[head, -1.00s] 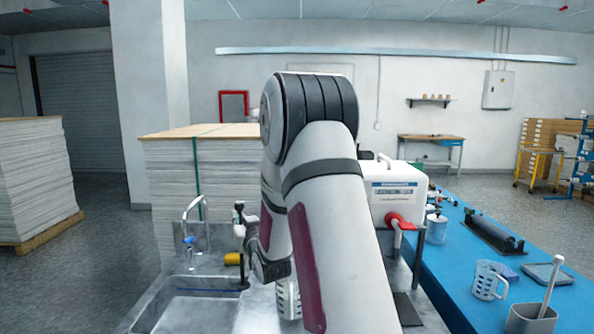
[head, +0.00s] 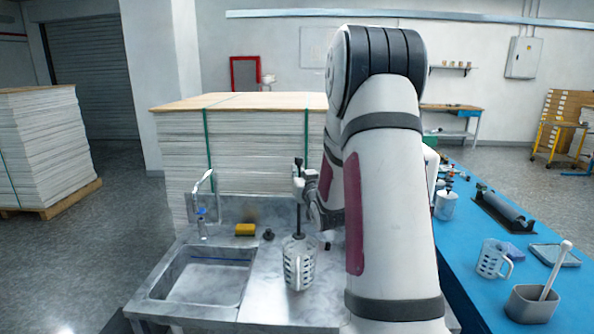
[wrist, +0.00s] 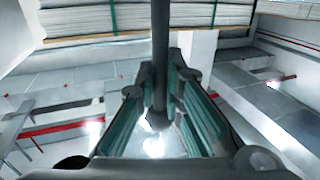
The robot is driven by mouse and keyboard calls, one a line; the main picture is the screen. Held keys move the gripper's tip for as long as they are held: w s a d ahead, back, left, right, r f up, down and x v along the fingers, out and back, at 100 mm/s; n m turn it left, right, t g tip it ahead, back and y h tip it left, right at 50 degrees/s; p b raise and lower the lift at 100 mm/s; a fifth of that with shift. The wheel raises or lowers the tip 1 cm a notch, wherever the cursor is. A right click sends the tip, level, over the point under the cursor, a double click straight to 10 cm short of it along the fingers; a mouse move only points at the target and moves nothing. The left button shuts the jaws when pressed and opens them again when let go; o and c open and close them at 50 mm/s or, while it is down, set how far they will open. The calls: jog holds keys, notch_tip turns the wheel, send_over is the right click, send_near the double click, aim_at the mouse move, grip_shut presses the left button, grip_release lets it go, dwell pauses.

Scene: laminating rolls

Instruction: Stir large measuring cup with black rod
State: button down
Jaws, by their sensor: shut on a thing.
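In the wrist view the rod (wrist: 160,50) runs as a dark upright bar between the fingers of my gripper (wrist: 160,105). The cup does not show clearly there.
The sink basin (head: 205,283) with a tap (head: 203,205) is on the left. A yellow sponge (head: 245,230) and a small black object (head: 268,234) lie behind. On the blue table (head: 460,245) stand a smaller measuring cup (head: 491,260) and a grey mortar (head: 532,304) with a pestle.

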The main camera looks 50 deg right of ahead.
aim_at(298, 225)
jog(key=shift+f+b, duration=3.4)
jog(key=shift+f, duration=5.05)
jog(key=shift+w+a, duration=0.1)
jog(key=shift+a, duration=0.05)
